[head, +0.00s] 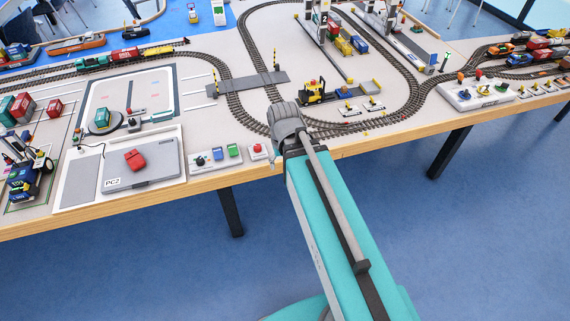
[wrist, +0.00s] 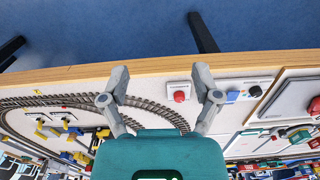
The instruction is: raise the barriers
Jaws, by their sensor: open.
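The level crossing, a grey road plate (head: 247,83) over the track, has thin striped posts (head: 215,80) at its sides in the head view. I cannot tell how the barrier arms stand at this size. A white panel (head: 215,165) near the table's front edge has a black knob (head: 200,161), a blue button (head: 217,153) and a green button (head: 233,150). A separate red button (head: 257,148) is to its right. In the wrist view, my gripper (wrist: 161,76) is open and empty above the table edge, with the red button (wrist: 180,96) showing between its fingers, nearer the right one.
A white board with small levers (head: 478,95) is farther right. Blue floor lies in front of the table.

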